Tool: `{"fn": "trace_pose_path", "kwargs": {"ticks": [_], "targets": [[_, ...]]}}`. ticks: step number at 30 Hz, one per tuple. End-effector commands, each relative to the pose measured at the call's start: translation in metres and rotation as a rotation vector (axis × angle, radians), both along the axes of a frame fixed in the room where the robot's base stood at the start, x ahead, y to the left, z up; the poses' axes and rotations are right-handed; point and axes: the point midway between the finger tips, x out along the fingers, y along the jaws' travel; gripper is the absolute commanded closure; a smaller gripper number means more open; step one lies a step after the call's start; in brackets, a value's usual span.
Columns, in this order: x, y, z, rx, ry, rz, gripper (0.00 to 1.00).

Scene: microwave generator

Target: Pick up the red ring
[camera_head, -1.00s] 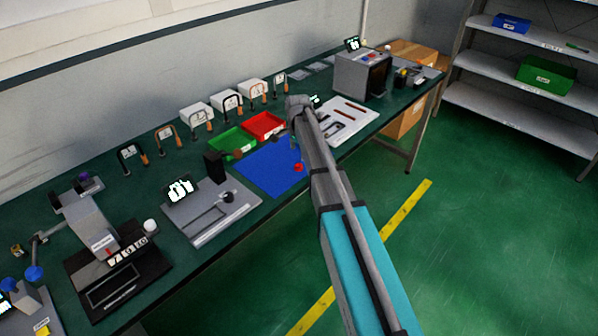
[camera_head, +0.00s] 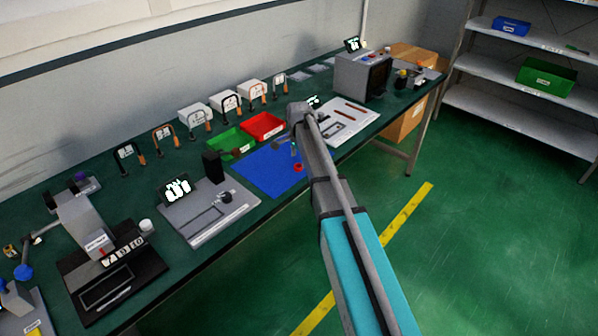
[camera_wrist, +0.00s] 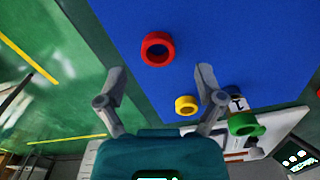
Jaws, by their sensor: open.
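The red ring (camera_wrist: 157,49) lies flat on the blue mat (camera_wrist: 220,40) in the wrist view, ahead of my gripper and a little left of the midline between its fingers. In the head view the red ring (camera_head: 298,167) is a small spot near the right edge of the blue mat (camera_head: 262,172). My gripper (camera_wrist: 160,82) is open and empty, its two fingers spread wide and apart from the ring. In the head view the gripper is mostly hidden by my arm.
Green (camera_head: 232,141) and red (camera_head: 263,126) bins stand behind the mat. A white tray (camera_head: 352,124) lies right of my arm.

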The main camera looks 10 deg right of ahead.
Motion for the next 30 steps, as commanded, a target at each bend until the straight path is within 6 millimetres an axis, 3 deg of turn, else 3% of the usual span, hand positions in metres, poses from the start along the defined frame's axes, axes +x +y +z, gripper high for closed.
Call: {"fn": "trace_pose_path", "kwargs": {"ticks": [9,30], "targets": [[-0.001,0.0,-0.024,0.0,0.0,0.0,0.13],[-0.001,0.0,-0.025,0.0,0.0,0.001,0.13]]}}
